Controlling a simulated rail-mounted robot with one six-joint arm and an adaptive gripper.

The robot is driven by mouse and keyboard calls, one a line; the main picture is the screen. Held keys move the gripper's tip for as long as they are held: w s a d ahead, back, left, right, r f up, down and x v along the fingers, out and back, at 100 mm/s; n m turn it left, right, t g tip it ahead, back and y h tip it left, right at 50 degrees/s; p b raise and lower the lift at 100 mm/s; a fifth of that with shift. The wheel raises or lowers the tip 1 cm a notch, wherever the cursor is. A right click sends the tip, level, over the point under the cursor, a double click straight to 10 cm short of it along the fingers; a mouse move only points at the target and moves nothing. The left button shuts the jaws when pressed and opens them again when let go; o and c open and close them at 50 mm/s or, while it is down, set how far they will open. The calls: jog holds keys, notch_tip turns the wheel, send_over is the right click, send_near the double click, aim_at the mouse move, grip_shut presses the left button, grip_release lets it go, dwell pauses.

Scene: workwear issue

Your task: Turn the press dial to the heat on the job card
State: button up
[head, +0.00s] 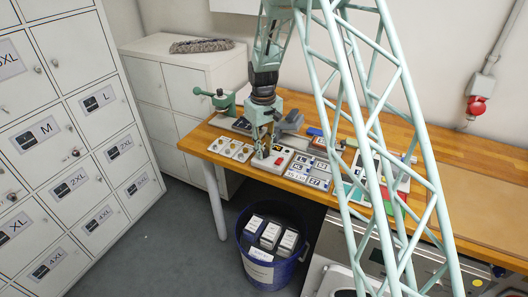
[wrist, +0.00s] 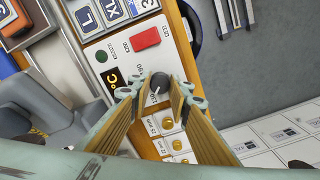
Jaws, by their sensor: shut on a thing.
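The press dial (wrist: 159,82) is a dark round knob with a light pointer line, on a white control panel (wrist: 130,58). In the wrist view the pointer runs toward the lower left; the printed numbers around it are too small to read surely. My gripper (wrist: 159,92) is shut on the dial, one finger on each side of it. In the head view my gripper (head: 262,146) comes down onto the panel (head: 275,160) near the table's front edge and hides the dial. I cannot tell which of the cards is the job card.
Size tags (head: 306,166) lie right of the panel, a tray of studs (head: 232,149) left. A blue bin (head: 246,261) stands below.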

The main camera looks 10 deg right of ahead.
aim_at(264, 152)
jog(key=shift+n, duration=0.3)
jog(key=o, duration=0.9)
jog(key=shift+r, duration=0.1)
jog(key=shift+a+r, duration=0.1)
jog(key=shift+r, duration=5.85)
jog(key=shift+s+r, duration=0.1)
